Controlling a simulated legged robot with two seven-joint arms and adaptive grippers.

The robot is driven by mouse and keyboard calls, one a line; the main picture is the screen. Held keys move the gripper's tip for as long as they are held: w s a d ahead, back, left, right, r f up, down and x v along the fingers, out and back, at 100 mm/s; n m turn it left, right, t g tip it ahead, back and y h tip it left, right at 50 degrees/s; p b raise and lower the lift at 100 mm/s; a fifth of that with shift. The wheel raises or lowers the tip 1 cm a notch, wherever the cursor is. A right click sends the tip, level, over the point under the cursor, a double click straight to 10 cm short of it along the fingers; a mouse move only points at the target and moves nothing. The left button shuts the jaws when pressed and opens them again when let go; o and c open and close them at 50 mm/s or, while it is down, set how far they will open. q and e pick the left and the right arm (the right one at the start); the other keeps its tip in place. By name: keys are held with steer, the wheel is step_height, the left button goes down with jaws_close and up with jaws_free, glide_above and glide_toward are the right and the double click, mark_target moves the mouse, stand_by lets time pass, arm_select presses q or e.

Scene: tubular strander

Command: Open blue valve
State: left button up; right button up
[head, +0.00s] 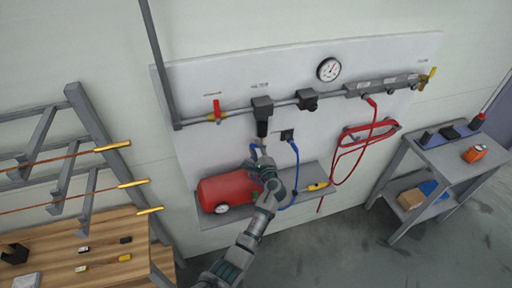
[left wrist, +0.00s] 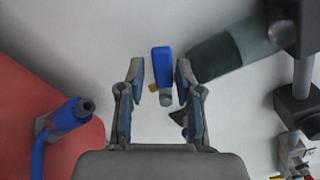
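The blue valve handle (left wrist: 162,65) shows in the left wrist view as a short upright blue bar with a grey end and a bit of yellow beside it. My left gripper (left wrist: 159,80) is open, with one finger on each side of the handle and visible gaps between. In the head view my left gripper (head: 262,160) is at the wall panel, above the red tank and below the black regulator (head: 263,115). It largely hides the valve there. My right gripper is in neither view.
The red tank (head: 222,190) sits on a grey shelf just below my gripper. A blue hose fitting (left wrist: 70,116) is close on the left in the wrist view. A red hose (head: 337,165) hangs to the right. A red-handled valve (head: 217,108) is on the pipe at upper left.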

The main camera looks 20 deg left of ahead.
arm_select(q)
steer(key=shift+w+d+r, duration=0.1)
steer(key=shift+d+r, duration=0.05)
steer(key=shift+r, duration=0.15)
steer(key=v, duration=1.2)
steer(key=shift+f, duration=0.15)
